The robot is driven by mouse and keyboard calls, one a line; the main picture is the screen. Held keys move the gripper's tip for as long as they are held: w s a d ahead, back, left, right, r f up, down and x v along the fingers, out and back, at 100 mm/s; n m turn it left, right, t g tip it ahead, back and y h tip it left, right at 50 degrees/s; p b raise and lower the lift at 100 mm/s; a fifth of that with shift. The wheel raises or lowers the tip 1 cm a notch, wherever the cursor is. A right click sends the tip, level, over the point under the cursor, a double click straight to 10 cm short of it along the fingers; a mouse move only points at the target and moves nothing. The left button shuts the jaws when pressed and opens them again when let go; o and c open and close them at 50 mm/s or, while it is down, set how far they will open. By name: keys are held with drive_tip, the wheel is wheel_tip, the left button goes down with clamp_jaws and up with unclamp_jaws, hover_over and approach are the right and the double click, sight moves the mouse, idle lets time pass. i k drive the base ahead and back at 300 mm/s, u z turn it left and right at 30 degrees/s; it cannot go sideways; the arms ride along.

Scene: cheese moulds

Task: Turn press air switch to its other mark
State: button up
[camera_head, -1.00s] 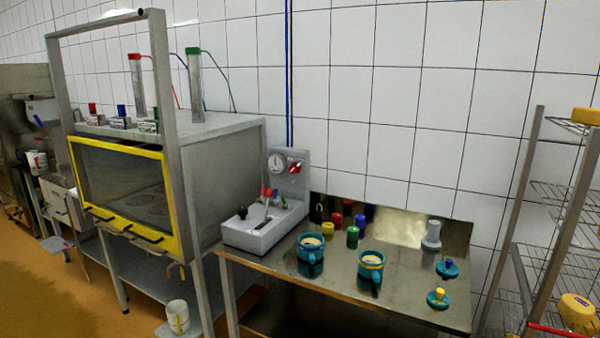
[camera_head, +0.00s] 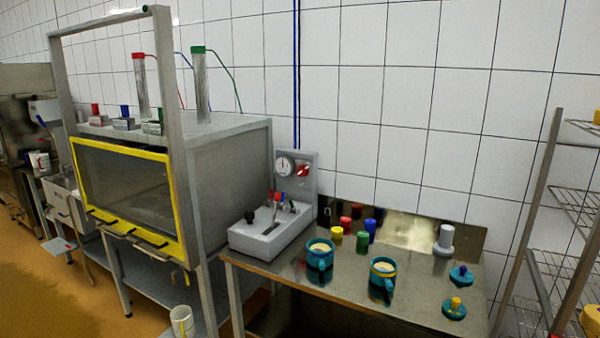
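A grey control unit (camera_head: 268,243) stands at the left end of the steel table. Its upright back panel (camera_head: 311,190) carries a round white gauge (camera_head: 285,166) and, to the gauge's right, a red switch (camera_head: 303,170) that looks like the press air switch. The switch is too small for me to read its marks or which one it points to. My gripper is not in view.
Two teal moulds (camera_head: 319,255) (camera_head: 382,277) stand on the steel table (camera_head: 345,290) in front of several coloured cylinders. Two teal lids (camera_head: 461,276) (camera_head: 454,309) lie to the right. A yellow-framed press cabinet (camera_head: 120,190) is left; a wire rack (camera_head: 575,200) is right.

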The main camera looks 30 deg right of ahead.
sight(302, 170)
drive_tip(key=i, duration=0.85)
drive_tip(key=u, duration=0.05)
